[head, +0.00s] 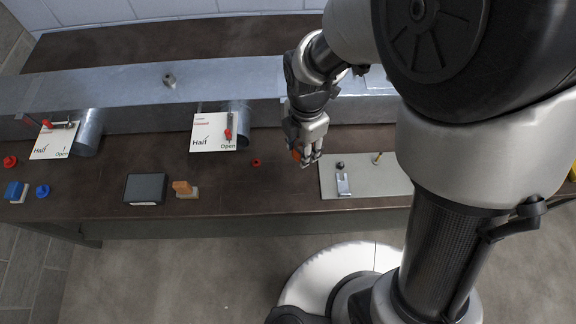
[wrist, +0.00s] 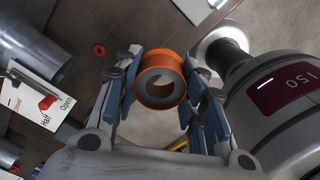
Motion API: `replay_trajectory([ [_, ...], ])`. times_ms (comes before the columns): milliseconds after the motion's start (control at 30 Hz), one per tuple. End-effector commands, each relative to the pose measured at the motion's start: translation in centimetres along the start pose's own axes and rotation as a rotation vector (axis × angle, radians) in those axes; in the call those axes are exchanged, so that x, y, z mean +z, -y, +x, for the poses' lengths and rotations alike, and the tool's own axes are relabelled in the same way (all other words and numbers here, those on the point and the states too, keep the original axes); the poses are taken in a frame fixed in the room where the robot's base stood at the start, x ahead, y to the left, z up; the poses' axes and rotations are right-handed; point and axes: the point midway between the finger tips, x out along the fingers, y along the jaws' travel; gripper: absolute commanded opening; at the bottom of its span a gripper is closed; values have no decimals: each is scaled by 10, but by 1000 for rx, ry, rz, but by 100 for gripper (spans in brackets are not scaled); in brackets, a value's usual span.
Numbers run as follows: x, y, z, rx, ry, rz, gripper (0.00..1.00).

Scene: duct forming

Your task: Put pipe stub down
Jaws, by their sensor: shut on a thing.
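My gripper (wrist: 160,98) is shut on the orange pipe stub (wrist: 157,62), a short ring with a grey inner wall. The stub sits between the blue-padded fingers in the wrist view, its open end facing the camera. In the head view, my gripper (head: 305,150) hangs over the brown workbench (head: 270,200), to the left of the grey plate. Only a small orange part of the stub (head: 295,155) shows there, mostly hidden by the fingers. I cannot tell whether the stub touches the bench.
A grey plate (head: 375,184) with a metal latch lies right of my gripper. A small red ring (head: 256,162) lies to the left. Farther left are an orange block (head: 184,187), a dark box (head: 146,189) and blue pieces (head: 42,191). A metal duct (head: 130,92) runs behind.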

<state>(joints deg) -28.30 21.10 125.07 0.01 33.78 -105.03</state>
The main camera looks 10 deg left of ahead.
Motion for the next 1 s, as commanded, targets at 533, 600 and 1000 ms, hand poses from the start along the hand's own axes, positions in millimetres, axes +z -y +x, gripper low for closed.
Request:
replay_trajectory([
  [533, -40, 1, 58, -6, -3, -505, 13],
  [600, -39, 2, 78, -6, -3, -504, 13],
  [1000, -39, 0, 160, -2, -1, -501, 13],
])
